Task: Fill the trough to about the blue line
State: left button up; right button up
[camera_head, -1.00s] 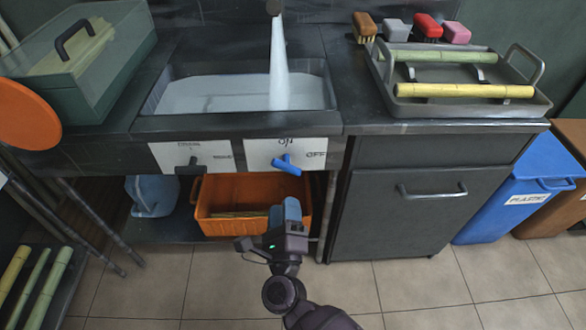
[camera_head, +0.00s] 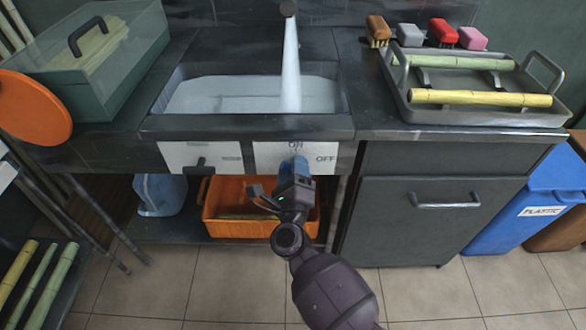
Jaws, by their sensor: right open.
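The trough (camera_head: 168,88) is a grey basin set in the dark counter. A white stream of water (camera_head: 291,70) falls from the spout (camera_head: 288,8) into the pale water (camera_head: 215,95) in it. I cannot make out a blue line on the trough. The white ON/OFF panel (camera_head: 268,152) is on the front below. My left gripper is not in view.
A second panel with a black handle (camera_head: 201,163) is left of it. An orange crate (camera_head: 225,190) and a blue jug (camera_head: 160,192) sit below. A tray (camera_head: 470,116) with cane and several brushes are on the right counter. A lidded box (camera_head: 130,75) stands left.

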jog(key=c, duration=0.8)
jog(key=shift+r+n+p, duration=0.2)
jog(key=shift+n+p, duration=0.1)
jog(key=shift+n, duration=0.5)
jog(key=shift+c, duration=0.2)
jog(key=shift+w+n+y, duration=0.1)
jog(key=shift+n+y, duration=0.3)
jog(key=shift+n, duration=0.2)
jog(key=n+y+p, duration=0.1)
jog(key=n, duration=0.1)
jog(key=shift+n, duration=0.3)
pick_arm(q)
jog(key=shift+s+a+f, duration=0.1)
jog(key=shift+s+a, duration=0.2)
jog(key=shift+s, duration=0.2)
pick_arm(e)
jog(key=shift+f+n, duration=0.2)
jog(key=shift+n, duration=0.3)
jog(key=o, duration=0.8)
jog(key=shift+o, duration=0.2)
jog(key=shift+f, duration=0.1)
